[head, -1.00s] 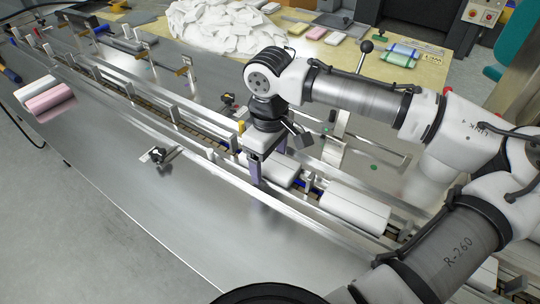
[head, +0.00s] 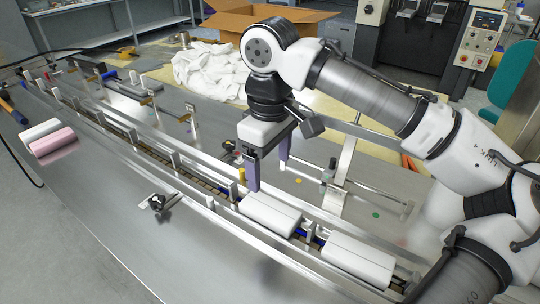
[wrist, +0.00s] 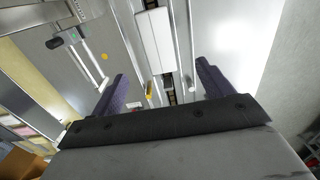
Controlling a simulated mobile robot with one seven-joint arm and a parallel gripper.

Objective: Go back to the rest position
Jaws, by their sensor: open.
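My gripper (head: 268,178) is open and empty, held above the conveyor channel with its two purple fingers pointing down. Its fingers also show apart in the wrist view (wrist: 160,80). A white wrapped pack (head: 270,213) lies in the channel just below and to the right of the fingers, apart from them. A second white pack (head: 345,260) lies farther along the channel at the lower right. In the wrist view a white pack (wrist: 153,42) lies in the channel beyond the fingers.
Metal rails and guide posts (head: 175,160) line the channel. A pink pack (head: 53,142) and a white pack (head: 42,129) lie on the steel deck at left. A pile of white cloth-like items (head: 208,70) and an open cardboard box (head: 262,18) are behind. The front deck is mostly clear.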

